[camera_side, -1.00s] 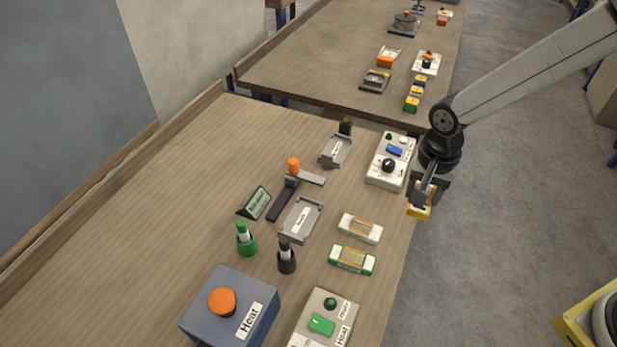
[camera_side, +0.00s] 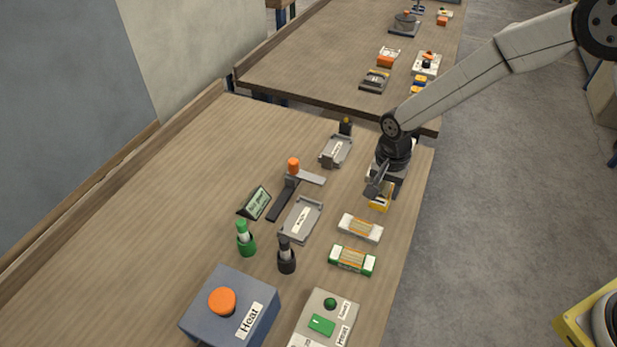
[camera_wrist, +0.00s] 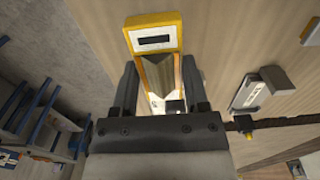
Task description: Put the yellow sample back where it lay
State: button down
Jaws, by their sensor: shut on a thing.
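The yellow sample (camera_side: 380,203) is a small yellow-edged plate with a white end. It is held low over the right part of the near table; I cannot tell whether it touches the table. My gripper (camera_side: 376,190) is shut on it and hides part of it. In the wrist view the yellow sample (camera_wrist: 148,19) shows its white end with a dark slot, and my gripper's two fingers (camera_wrist: 158,85) stand on either side of it. The white-ended sample (camera_side: 360,228) and the green-ended sample (camera_side: 351,260) lie on the table just in front.
Two grey trays (camera_side: 301,220) (camera_side: 336,150) lie to the left. A post with an orange top (camera_side: 293,165), a dark sign (camera_side: 254,203), a green bottle (camera_side: 245,242) and a black bottle (camera_side: 286,258) stand farther left. A blue Heat box (camera_side: 228,308) and a control box (camera_side: 324,322) are in front.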

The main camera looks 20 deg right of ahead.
aim_at(380, 197)
jog(key=shift+w+f, duration=0.3)
jog(key=shift+f, duration=1.55)
jog(key=shift+f, duration=0.15)
jog(key=shift+c, duration=0.5)
grip_release()
jog(key=shift+r, duration=6.15)
